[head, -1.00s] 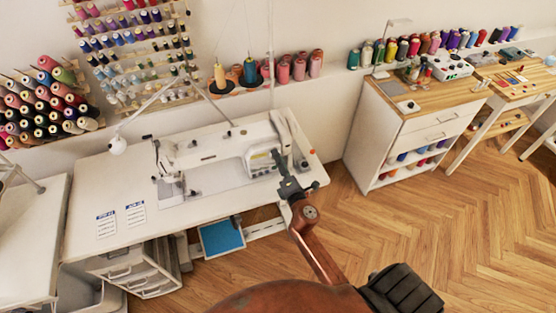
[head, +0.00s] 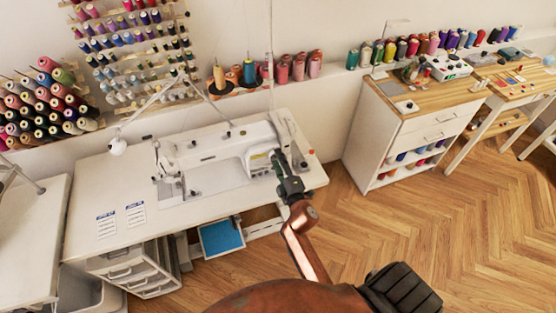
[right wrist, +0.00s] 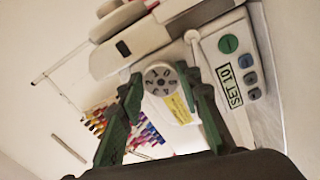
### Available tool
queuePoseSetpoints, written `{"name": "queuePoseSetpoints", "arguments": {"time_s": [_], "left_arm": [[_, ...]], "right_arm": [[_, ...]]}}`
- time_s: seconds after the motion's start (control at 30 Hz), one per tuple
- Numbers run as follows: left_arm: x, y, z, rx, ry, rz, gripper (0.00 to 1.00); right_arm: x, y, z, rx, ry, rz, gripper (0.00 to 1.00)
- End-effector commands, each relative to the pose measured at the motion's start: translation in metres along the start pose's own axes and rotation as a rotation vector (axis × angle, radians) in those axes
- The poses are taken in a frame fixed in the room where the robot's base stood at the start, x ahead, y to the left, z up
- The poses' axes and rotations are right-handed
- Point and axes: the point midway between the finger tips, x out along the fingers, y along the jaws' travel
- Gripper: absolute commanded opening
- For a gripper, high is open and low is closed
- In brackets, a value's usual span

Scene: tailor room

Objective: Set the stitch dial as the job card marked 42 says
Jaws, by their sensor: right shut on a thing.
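The white sewing machine (head: 215,150) stands on its table, with a panel at the right end of its body. In the right wrist view the round stitch dial (right wrist: 160,78) shows numbers on its grey face. My right gripper (head: 279,160) is at the machine's right end; its green fingers (right wrist: 160,88) are shut on the dial, one on each side. A display (right wrist: 236,87) beside the dial seems to read "SET 10". Two job cards (head: 106,224) (head: 136,214) lie at the table's left front; their print is too small to read. My left gripper is out of view.
The sewing table (head: 190,223) has bare room at its front. Thread cones (head: 40,108) and spool racks (head: 135,50) stand behind. A white cabinet (head: 400,135) stands to the right, with open wooden floor between.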

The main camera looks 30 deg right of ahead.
Motion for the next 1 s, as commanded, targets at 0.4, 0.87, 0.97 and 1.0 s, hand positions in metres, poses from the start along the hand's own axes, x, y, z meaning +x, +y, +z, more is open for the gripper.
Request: {"name": "queuePoseSetpoints", "arguments": {"time_s": [0.4,0.87,0.97,1.0], "left_arm": [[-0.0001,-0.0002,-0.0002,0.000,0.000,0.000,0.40],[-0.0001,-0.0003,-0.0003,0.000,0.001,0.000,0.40],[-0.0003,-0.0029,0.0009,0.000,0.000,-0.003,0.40],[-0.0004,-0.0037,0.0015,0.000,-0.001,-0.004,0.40]], "right_arm": [[-0.0003,-0.0015,0.0003,0.007,-0.001,-0.002,0.08],[-0.0001,-0.0010,0.0002,0.006,-0.001,-0.001,0.50],[-0.0005,-0.0010,0.0002,0.006,-0.001,-0.002,0.50],[-0.0014,-0.0011,0.0003,0.006,-0.001,-0.002,0.50]]}}
